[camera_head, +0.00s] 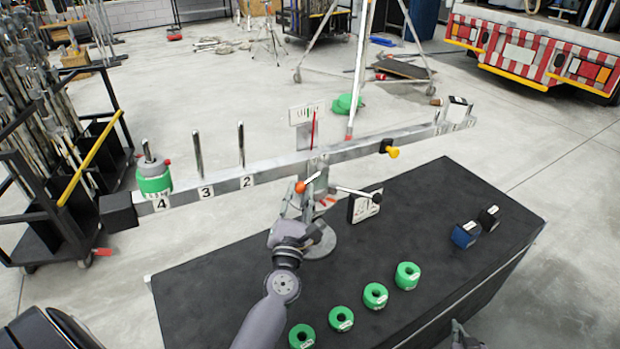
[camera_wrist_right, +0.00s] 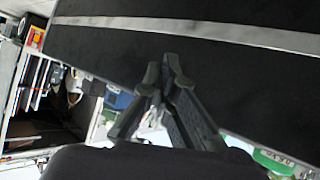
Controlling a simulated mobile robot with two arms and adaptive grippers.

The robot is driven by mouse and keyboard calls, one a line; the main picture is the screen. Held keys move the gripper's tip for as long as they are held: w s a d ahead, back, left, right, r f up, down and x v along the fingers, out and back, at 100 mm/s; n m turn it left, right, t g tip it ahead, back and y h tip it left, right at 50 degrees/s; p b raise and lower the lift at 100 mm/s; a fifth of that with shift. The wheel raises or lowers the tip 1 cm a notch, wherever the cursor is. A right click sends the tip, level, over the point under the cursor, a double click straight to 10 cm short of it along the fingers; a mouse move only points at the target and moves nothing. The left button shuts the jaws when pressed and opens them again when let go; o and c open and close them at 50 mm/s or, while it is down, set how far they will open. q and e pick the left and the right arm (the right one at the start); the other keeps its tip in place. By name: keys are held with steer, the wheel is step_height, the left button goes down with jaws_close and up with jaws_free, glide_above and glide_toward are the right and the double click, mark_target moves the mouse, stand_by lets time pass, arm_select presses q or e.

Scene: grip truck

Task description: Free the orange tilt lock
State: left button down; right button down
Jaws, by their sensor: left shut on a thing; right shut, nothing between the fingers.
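The orange tilt lock (camera_head: 300,187) is a small orange knob at the middle of the balance stand, just below the long grey beam (camera_head: 225,185). My left gripper (camera_head: 301,196) is at the stand, with its fingers reaching up to the orange knob and shut on it; the contact is partly hidden. The beam slants down to the left in the head view. A green weight (camera_head: 154,180) sits on its left peg, beside the number 4. My right gripper (camera_wrist_right: 160,85) is shut and empty near the table edge; only a little of it shows in the head view.
Several green ring weights (camera_head: 375,295) lie along the front of the black table (camera_head: 220,290). Blue (camera_head: 466,235) and black (camera_head: 489,217) blocks stand at its right. A yellow knob (camera_head: 393,152) sits on the beam.

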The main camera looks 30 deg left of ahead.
steer(key=w+a+r+t+y, duration=0.1)
steer(key=w+a+r, duration=0.2)
steer(key=w+r, duration=0.35)
steer(key=s+a+r+n+y, duration=0.1)
steer(key=a+r+n+y, duration=0.35)
steer(key=a+r, duration=1.2)
steer(key=s+a+r+n+g+y, duration=0.3)
steer(key=s+a+r+n+y, duration=0.3)
steer(key=s+a+r, duration=1)
glide_above(311, 177)
steer(key=s+d, duration=0.1)
steer(key=s, duration=0.4)
steer(key=w+f, duration=0.1)
steer(key=f, duration=0.1)
steer(key=shift+w+d+f+n, duration=0.2)
steer(key=shift+w+f+n, duration=0.05)
steer(key=shift+w+f, duration=0.25)
steer(key=shift+f, duration=0.15)
